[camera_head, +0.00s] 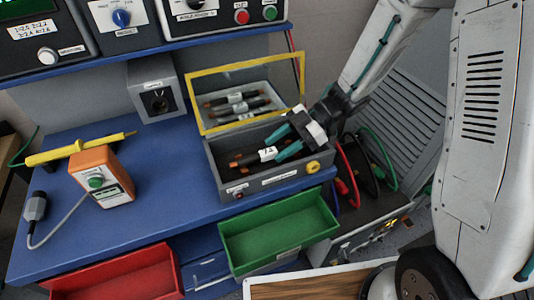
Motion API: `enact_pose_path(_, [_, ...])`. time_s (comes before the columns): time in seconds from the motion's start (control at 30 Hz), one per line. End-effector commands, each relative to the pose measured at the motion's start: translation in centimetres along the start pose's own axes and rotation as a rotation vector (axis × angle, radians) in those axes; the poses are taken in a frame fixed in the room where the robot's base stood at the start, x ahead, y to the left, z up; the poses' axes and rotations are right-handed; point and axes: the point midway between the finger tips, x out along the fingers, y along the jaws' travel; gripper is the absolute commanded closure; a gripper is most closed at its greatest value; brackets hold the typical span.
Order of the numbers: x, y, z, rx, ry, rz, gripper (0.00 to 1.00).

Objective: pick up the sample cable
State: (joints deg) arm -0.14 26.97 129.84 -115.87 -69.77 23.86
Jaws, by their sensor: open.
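A short black sample cable (248,159) with a white label and orange-copper ends lies in an open grey box (212,163) on the blue bench. My gripper (273,148) reaches into the box from the upper right. Its two teal fingers are open, with the tips at the cable's labelled part. I cannot tell whether the fingers touch the cable or straddle it. The cable's right part is partly hidden by the fingers.
The box's yellow-framed lid (190,102) stands raised behind, with several similar cable pieces showing within its frame. Green (280,228) and red (115,280) trays are in front. Coloured leads (365,165) hang at right.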

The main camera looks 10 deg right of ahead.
Motion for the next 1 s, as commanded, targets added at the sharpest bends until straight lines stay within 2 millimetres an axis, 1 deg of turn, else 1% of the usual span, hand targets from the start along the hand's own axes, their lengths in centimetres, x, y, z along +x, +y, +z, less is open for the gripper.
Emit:
enact_pose_path(0.03, [0.7,-0.1,-0.1,-0.001,0.000,-0.004,0.55])
enact_pose_path(0.1, [1.2,0.0,-0.1,-0.001,0.000,-0.002,0.55])
enact_pose_path(0.37, [1.4,0.0,-0.1,-0.001,0.000,0.000,0.55])
enact_pose_path(0.4, [1.4,0.0,-0.1,-0.001,0.000,0.000,0.66])
enact_pose_path(0.47, [1.4,0.0,-0.1,-0.001,0.000,0.000,0.82])
enact_pose_path(0.5, [1.4,0.0,-0.1,-0.001,0.000,0.000,0.94])
enact_pose_path(0.53, [1.4,0.0,-0.1,-0.001,0.000,0.000,1.00])
enact_pose_path(0.83, [1.3,0.0,-0.2,-0.002,0.000,0.000,1.00])
enact_pose_path(0.93, [0.9,0.1,-0.9,-0.004,-0.001,0.001,1.00])
enact_pose_path(1.0, [0.3,0.1,-1.9,-0.006,-0.002,0.002,1.00])
